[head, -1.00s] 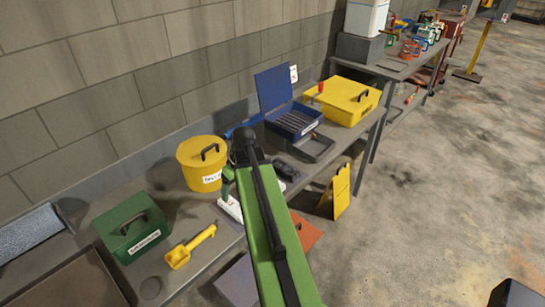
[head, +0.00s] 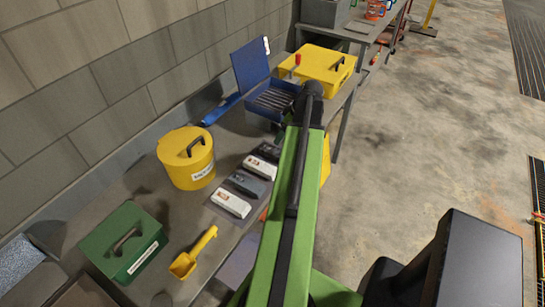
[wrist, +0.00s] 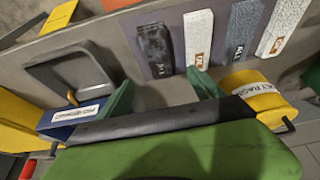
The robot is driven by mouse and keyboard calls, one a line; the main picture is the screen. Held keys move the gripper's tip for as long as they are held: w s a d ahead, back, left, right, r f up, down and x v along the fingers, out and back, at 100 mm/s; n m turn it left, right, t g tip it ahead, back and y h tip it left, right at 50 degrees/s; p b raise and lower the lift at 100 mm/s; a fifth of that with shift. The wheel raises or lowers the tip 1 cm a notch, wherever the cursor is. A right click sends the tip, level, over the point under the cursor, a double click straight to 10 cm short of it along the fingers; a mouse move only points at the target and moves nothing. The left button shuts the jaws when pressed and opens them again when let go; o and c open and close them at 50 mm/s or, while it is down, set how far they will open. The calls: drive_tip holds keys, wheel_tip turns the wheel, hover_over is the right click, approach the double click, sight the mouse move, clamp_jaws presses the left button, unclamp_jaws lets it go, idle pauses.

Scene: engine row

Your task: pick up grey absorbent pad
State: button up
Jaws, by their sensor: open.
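A light grey speckled slab (head: 20,257) lies at the far left end of the bench in the head view and is partly cut off; it may be the grey absorbent pad. A row of labelled flat blocks lies mid-bench: a white one (head: 230,203), a dark grey one (head: 246,184), another white one (head: 262,168) and a black one (head: 268,151). I cannot tell for certain which piece is the pad. My gripper (wrist: 163,92) is open and empty, its green fingers apart, near the block row in the wrist view. In the head view my arm hides the fingers.
A yellow tub (head: 186,158), green box (head: 123,242) and yellow scoop (head: 194,252) stand near the row. An open blue case (head: 270,100) and a yellow case (head: 318,70) are farther along.

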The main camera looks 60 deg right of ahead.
drive_tip(key=b, duration=0.6)
hover_over(275, 150)
drive_tip(key=s, duration=0.2)
drive_tip(key=f, duration=0.8)
drive_tip(key=shift+a, duration=0.3)
drive_tip(key=shift+r, duration=0.15)
drive_tip(key=b+x, duration=0.5)
drive_tip(key=shift+s+d+f, duration=0.2)
drive_tip(key=shift+f, duration=0.1)
drive_tip(key=shift+r, duration=0.2)
drive_tip(key=shift+c, duration=0.3)
drive_tip(key=c, duration=1.4)
drive_tip(key=shift+r, duration=0.1)
